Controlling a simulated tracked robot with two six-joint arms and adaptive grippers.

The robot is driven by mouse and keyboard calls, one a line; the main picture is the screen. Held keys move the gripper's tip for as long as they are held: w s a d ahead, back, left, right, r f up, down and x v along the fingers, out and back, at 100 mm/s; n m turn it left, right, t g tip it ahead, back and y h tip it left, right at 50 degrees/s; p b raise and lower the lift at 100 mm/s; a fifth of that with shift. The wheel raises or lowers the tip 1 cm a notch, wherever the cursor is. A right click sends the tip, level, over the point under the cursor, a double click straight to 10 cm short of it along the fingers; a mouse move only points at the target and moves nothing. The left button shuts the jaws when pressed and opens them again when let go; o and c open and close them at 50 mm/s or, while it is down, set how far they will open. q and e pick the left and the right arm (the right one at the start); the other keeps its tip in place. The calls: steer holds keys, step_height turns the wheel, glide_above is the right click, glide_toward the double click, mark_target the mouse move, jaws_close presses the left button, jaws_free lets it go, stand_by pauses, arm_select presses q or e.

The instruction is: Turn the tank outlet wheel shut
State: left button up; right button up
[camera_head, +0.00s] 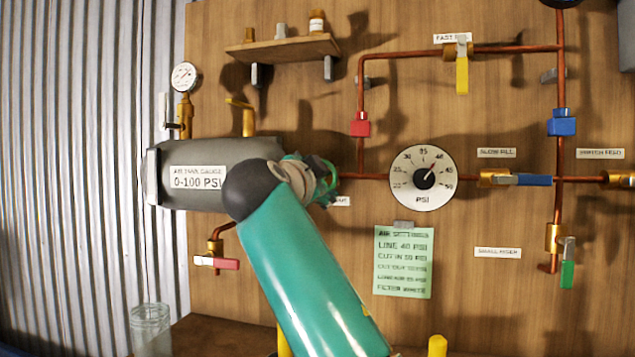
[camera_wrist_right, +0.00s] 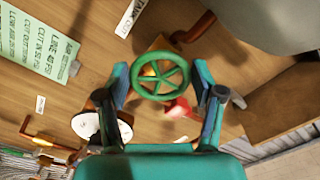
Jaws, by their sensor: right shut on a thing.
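The tank outlet wheel (camera_wrist_right: 160,96) is a green, spoked handwheel on a brass fitting, seen nearly face-on in the right wrist view. My right gripper (camera_wrist_right: 161,80) has one finger on each side of the wheel and is shut on its rim. In the head view my right gripper (camera_head: 320,181) is at the right end of the grey tank (camera_head: 205,155), where my teal arm and wrist hide most of the wheel. My left gripper is in neither view.
A round PSI dial (camera_head: 422,178) and a green notice (camera_head: 403,262) are farther right on the wooden board. A red-and-white lever (camera_head: 217,263) hangs below the tank. A glass jar (camera_head: 150,328) stands lower left.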

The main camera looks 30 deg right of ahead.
steer(key=shift+w+a+f+m, duration=0.15)
steer(key=shift+f+m, duration=0.1)
steer(key=shift+m, duration=0.35)
steer(key=o, duration=1.1)
steer(key=shift+r, duration=0.1)
steer(key=shift+s+r, duration=0.1)
steer(key=shift+s, duration=0.1)
